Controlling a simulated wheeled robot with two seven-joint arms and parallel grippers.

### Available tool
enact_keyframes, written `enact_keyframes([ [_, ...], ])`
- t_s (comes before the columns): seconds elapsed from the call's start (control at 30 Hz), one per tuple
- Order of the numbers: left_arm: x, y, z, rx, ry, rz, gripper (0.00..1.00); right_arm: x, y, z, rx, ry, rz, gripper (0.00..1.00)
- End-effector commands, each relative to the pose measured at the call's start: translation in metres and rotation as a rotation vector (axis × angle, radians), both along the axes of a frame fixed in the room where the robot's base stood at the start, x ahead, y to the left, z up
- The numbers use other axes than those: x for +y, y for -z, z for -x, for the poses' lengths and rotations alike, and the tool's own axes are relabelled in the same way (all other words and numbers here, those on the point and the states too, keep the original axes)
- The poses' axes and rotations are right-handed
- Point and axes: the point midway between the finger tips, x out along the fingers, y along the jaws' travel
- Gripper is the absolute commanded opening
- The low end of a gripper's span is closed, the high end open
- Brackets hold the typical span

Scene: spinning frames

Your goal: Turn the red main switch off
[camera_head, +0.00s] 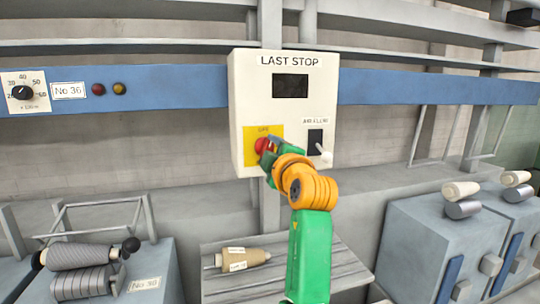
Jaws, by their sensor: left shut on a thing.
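The red main switch (262,145) sits on a yellow plate (249,150) marked "OFF", at the lower left of a cream control box (283,110) labelled "LAST STOP". My left gripper (268,152) is at the switch, its fingers shut on it. The gripper and its orange wrist hide the lower right of the switch and part of the plate. I cannot tell which way the switch is turned. My right gripper is not in view.
A black-plated lever (324,152) labelled "AIR" is right of the switch on the same box. A blue rail (180,86) runs behind, with a dial (22,92). Below, a bobbin (240,258) lies on a slatted shelf. Grey machine units (440,240) stand at right.

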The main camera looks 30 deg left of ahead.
Motion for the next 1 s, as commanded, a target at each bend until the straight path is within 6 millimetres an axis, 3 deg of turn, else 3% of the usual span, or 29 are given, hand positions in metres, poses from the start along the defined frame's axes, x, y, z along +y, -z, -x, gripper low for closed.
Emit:
enact_keyframes([
  [0.43,-0.0001,-0.0018,0.0002,-0.222,0.002,0.183,0.04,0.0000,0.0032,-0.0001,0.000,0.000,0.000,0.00],
  [1.0,-0.0001,-0.0027,0.0003,-0.288,0.002,0.237,0.04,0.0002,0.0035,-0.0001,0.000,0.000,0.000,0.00],
])
